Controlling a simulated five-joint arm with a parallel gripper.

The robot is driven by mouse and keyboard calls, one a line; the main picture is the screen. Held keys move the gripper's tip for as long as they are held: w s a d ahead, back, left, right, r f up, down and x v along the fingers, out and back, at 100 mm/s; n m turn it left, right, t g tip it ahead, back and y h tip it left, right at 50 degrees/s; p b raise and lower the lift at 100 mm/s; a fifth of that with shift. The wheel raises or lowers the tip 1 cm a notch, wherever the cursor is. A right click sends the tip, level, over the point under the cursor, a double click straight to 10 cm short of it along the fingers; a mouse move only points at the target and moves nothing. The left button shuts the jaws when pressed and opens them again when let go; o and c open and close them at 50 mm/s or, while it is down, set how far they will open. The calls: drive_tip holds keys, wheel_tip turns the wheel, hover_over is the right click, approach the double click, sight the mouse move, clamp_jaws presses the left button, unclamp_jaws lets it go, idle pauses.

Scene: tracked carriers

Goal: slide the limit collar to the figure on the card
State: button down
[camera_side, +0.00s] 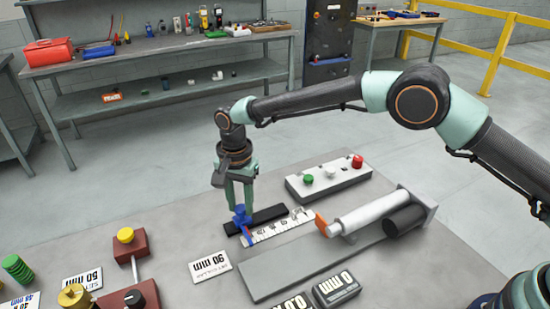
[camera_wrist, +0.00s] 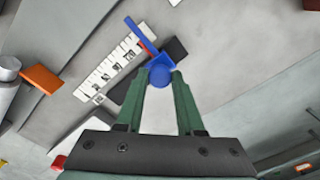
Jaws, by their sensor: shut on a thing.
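The blue limit collar (camera_side: 242,218) sits on a black rail (camera_side: 268,215) beside a white scale (camera_side: 277,227), near the scale's left end. A red pointer line shows at the collar. The scale's figures are too small to read surely. My gripper (camera_side: 240,207) comes down from above and is shut on the collar's blue knob; the wrist view shows the knob (camera_wrist: 160,76) between the green fingertips (camera_wrist: 163,82). A white card (camera_side: 209,266) in front of the rail appears to read 90 mm.
A grey plate (camera_side: 290,270) with a white cylinder (camera_side: 365,213) and orange end piece (camera_side: 321,224) lies right of the scale. A button box (camera_side: 330,178) stands behind. Dark blocks (camera_side: 336,288), another card (camera_side: 83,280) and a red fixture (camera_side: 130,246) stand nearer the front.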

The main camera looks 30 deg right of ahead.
drive_tip(key=shift+r, duration=0.1)
drive_tip(key=d, duration=0.6)
drive_tip(key=c, duration=0.5)
unclamp_jaws()
drive_tip(key=shift+c, duration=0.2)
wheel_tip(320, 180, up, 12)
